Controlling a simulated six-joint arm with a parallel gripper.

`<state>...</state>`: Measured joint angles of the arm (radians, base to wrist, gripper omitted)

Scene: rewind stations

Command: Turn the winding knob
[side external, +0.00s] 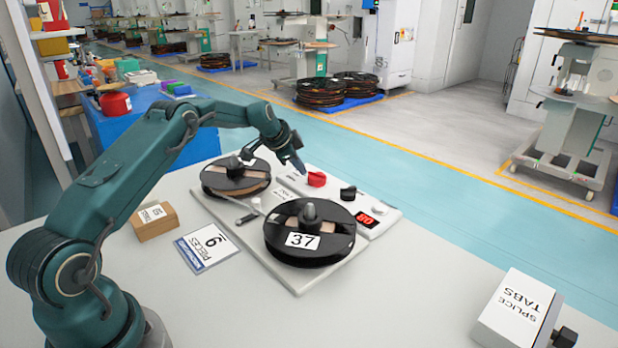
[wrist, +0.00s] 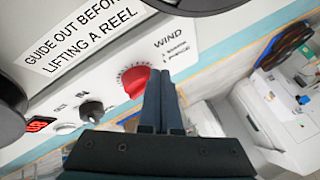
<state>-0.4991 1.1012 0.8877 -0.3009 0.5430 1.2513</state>
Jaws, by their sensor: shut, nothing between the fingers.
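The red winding knob (side external: 316,179) sits on the white control panel of the rewind station. It also shows in the wrist view (wrist: 133,80), beside the printed word WIND. My gripper (side external: 300,170) is shut and empty, its fingers pointing down just left of the red knob in the side view. In the wrist view my shut fingertips (wrist: 159,74) are right beside the red knob and overlap its edge. I cannot tell whether they touch it. A black knob (side external: 348,193) and a small red display (side external: 366,220) are on the same panel.
Two black reels stand on the station: one at the back (side external: 218,187) and one marked 37 in front (side external: 290,258).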

